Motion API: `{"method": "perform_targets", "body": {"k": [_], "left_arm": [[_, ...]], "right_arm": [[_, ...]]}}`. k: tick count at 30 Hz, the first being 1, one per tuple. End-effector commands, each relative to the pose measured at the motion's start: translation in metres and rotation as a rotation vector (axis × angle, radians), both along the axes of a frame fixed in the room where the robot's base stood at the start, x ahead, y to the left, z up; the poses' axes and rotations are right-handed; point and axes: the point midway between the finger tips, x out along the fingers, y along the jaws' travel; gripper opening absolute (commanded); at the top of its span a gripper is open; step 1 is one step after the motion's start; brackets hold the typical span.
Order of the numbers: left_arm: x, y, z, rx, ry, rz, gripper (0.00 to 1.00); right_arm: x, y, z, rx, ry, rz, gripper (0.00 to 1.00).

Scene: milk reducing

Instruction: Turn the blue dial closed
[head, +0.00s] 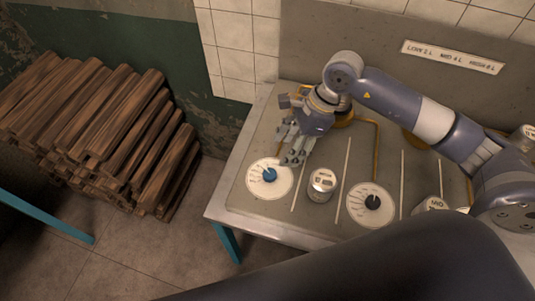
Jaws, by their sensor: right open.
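The blue dial (269,175) sits at the middle of a round white scale plate (259,188) near the left front corner of the table. My right gripper (292,158) is open, with its fingers pointing down just right of and behind the blue dial. From this angle I cannot tell whether a fingertip touches the dial. Nothing shows between the fingers. My left gripper is not in view.
The grey table (230,211) also holds a labelled can (322,184) and a black dial (372,202) on its own scale plate. Ochre pipes (376,147) run behind. Stacked firewood (100,125) stands left of the table. A dark arm link of mine covers the front right.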

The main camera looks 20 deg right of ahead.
Motion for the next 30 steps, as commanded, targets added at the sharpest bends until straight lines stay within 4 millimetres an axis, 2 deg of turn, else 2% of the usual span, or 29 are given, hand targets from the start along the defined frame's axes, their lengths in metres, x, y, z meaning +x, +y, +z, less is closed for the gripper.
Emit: {"method": "perform_targets", "body": {"k": [5,10,14,17,25,30], "left_arm": [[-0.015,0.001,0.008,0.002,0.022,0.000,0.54],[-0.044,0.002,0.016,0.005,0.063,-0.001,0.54],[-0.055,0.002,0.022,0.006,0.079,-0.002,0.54],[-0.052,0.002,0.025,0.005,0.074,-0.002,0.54],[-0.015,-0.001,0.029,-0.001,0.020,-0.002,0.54],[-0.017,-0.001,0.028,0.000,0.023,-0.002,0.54]], "right_arm": [[-0.001,0.010,-0.020,0.002,0.008,0.001,0.54],[0.000,0.023,-0.050,0.002,0.007,0.001,0.54],[0.001,0.031,-0.071,0.003,0.006,0.000,0.54],[0.002,0.036,-0.084,0.003,0.005,0.000,0.54],[0.003,0.041,-0.098,0.001,0.002,0.000,0.54],[0.003,0.041,-0.098,0.001,0.002,0.001,0.54]]}}
